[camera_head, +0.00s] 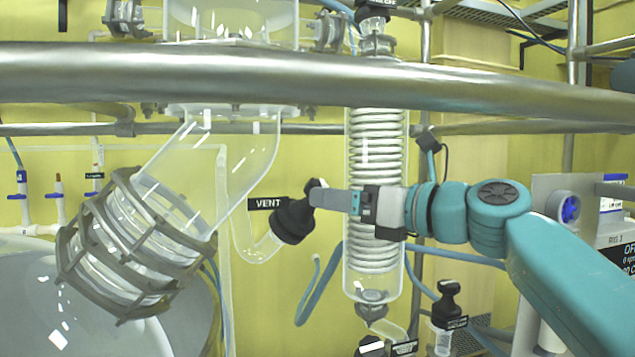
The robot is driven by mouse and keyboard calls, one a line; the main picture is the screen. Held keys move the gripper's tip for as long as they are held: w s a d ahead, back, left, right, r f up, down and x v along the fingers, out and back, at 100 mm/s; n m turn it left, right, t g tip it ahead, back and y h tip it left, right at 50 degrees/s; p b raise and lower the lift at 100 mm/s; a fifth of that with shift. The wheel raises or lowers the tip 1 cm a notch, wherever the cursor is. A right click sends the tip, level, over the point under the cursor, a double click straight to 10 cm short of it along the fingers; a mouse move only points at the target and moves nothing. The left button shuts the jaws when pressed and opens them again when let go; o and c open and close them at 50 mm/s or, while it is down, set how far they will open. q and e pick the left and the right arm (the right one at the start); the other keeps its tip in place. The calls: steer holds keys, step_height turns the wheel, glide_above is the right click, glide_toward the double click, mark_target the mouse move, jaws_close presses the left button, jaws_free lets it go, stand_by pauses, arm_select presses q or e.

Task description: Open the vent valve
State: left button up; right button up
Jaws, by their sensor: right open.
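The vent valve (293,222) is a black knob on the end of a bent clear glass tube, left of the coiled condenser. A black label reading VENT (267,203) sits just left of it. My right gripper (318,196) comes in from the right in front of the condenser. Its jaws are open, with the fingertips at the upper right end of the black knob. I cannot tell whether they touch it. Part of the knob's top end is hidden by the fingers. My left gripper is not in view.
A thick metal rail (300,80) crosses the upper view. The glass coil condenser (376,150) stands behind my right gripper. A large clamped glass elbow (135,245) is at the left. Another black-topped valve (447,300) is lower right.

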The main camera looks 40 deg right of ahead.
mark_target(313, 183)
steer(key=w+p, duration=0.1)
steer(key=w, duration=0.3)
steer(key=shift+a, duration=0.15)
steer(key=shift+w+a, duration=0.2)
steer(key=shift+w, duration=0.25)
steer(key=shift+s+d, duration=0.1)
steer(key=shift+s, duration=0.1)
steer(key=c, duration=1)
steer(key=shift+o, duration=0.2)
steer(key=shift+n+y, duration=0.3)
steer(key=shift+d+n+y, duration=0.1)
steer(key=shift+n+y, duration=0.5)
steer(key=shift+n, duration=0.2)
steer(key=n+g+y, duration=0.1)
steer(key=n+y, duration=0.1)
steer(key=n, duration=0.2)
steer(key=n+g+y, duration=0.2)
steer(key=n+y, duration=0.1)
steer(key=n, duration=0.1)
steer(key=shift+r+y, duration=0.1)
steer(key=shift+y, duration=0.2)
steer(key=shift+n, duration=0.3)
